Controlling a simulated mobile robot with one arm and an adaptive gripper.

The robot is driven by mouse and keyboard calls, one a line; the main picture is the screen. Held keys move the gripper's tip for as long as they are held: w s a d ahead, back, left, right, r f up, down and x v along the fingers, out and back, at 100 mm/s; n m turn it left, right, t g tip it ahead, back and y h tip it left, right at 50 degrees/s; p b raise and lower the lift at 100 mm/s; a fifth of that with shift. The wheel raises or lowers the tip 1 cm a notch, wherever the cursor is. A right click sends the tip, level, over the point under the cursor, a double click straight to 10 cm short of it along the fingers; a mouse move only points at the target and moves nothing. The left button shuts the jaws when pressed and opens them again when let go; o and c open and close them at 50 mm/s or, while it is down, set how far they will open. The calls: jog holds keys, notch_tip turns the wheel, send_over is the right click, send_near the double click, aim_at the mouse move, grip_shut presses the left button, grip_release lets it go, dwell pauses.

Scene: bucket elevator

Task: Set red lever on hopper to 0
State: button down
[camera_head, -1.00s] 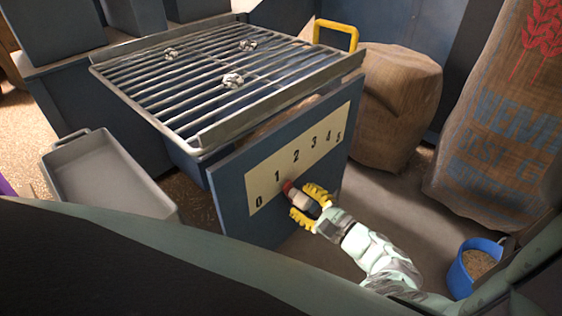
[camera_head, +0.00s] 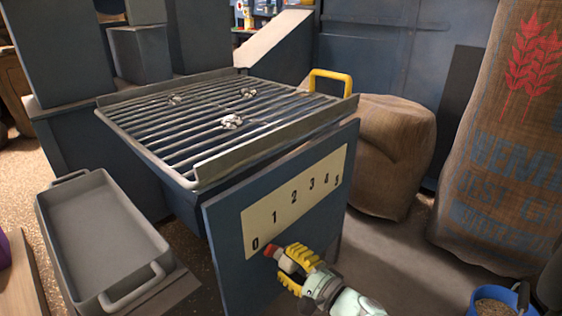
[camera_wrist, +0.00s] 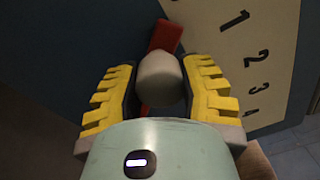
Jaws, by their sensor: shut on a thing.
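The hopper (camera_head: 222,232) has a white scale plate (camera_head: 262,225) numbered 0 to 5 on its blue front panel. The red lever (camera_head: 271,250) stands just right of the 0, left of the 1. Its red part also shows in the wrist view (camera_wrist: 166,35), with a pale grey rounded knob (camera_wrist: 160,78) at its end. My gripper (camera_head: 287,264) is shut on the lever's knob, its yellow padded fingers on either side of it. In the wrist view, my gripper (camera_wrist: 162,85) has the knob between its fingers. The lever's lower part is hidden by the knob and fingers.
A slatted metal grate (camera_head: 215,135) with several crumpled silvery lumps tops the hopper, with a yellow handle (camera_head: 347,82) behind. A grey tray (camera_head: 104,292) stands at left. Burlap sacks (camera_head: 500,225) and a blue bucket (camera_head: 523,296) are at right. Open floor lies right of the panel.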

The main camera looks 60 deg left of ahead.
jog(key=c, duration=1)
grip_release()
jog(key=shift+d+f, duration=0.1)
jog(key=shift+f, duration=0.25)
jog(key=o, duration=0.6)
jog(key=shift+r, duration=0.15)
jog(key=shift+c, duration=0.2)
jog(key=v, duration=1.1)
jog(key=shift+d, duration=0.4)
jog(key=shift+r, duration=0.15)
